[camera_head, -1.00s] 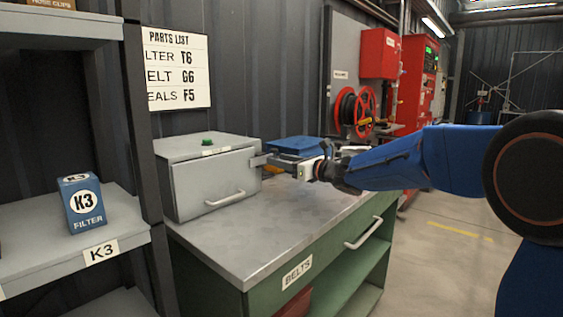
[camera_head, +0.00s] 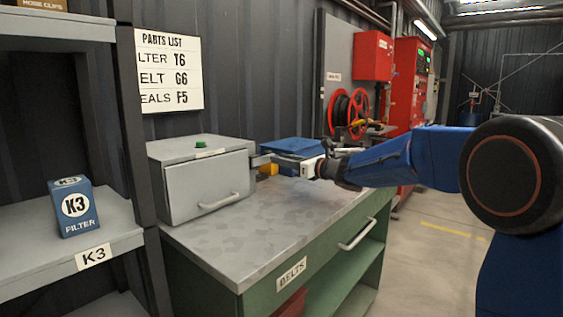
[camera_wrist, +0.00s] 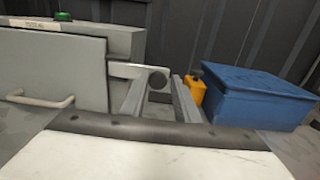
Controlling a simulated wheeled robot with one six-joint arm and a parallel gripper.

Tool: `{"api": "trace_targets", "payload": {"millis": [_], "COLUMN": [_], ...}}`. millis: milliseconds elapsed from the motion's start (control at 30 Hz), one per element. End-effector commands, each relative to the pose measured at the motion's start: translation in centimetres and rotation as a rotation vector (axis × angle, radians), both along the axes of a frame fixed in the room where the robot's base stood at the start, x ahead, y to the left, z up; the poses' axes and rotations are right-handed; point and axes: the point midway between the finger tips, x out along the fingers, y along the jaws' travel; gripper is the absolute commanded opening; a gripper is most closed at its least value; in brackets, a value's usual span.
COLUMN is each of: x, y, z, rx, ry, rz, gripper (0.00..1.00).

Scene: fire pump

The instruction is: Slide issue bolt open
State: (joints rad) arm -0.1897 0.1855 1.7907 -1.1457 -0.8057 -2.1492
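The grey issue box (camera_head: 197,188) stands on the bench with its front closed. In the wrist view its front (camera_wrist: 55,70) fills the left, with a bar handle and a label on top. The bolt (camera_wrist: 125,71) is a light metal bar sticking out from the box's right edge, with a dark round knob (camera_wrist: 158,81). My gripper (camera_wrist: 160,88) is level with the bolt, its fingers apart on either side of the knob. Contact with the knob cannot be made out. In the head view my gripper (camera_head: 272,160) is just right of the box, seen from the side.
A blue box (camera_wrist: 255,97) and a yellow object (camera_wrist: 193,92) are close to the right of my gripper. A green button (camera_head: 200,144) is on the grey box's top. The metal benchtop (camera_head: 245,235) is clear in front. A shelf with a filter carton (camera_head: 75,207) stands left.

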Motion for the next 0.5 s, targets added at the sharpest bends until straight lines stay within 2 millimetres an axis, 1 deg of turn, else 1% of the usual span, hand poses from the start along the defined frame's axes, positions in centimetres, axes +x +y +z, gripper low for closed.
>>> {"api": "trace_targets", "payload": {"millis": [67, 367, 500], "x": [0.09, -0.07, -0.70], "y": [-0.12, -0.11, -0.93], "z": [0.00, 0.00, 0.06], "rx": [0.000, 0.000, 0.000], "ry": [0.000, 0.000, -0.001], "rz": [-0.002, 0.000, 0.000], "gripper": [0.41, 0.41, 0.41]}}
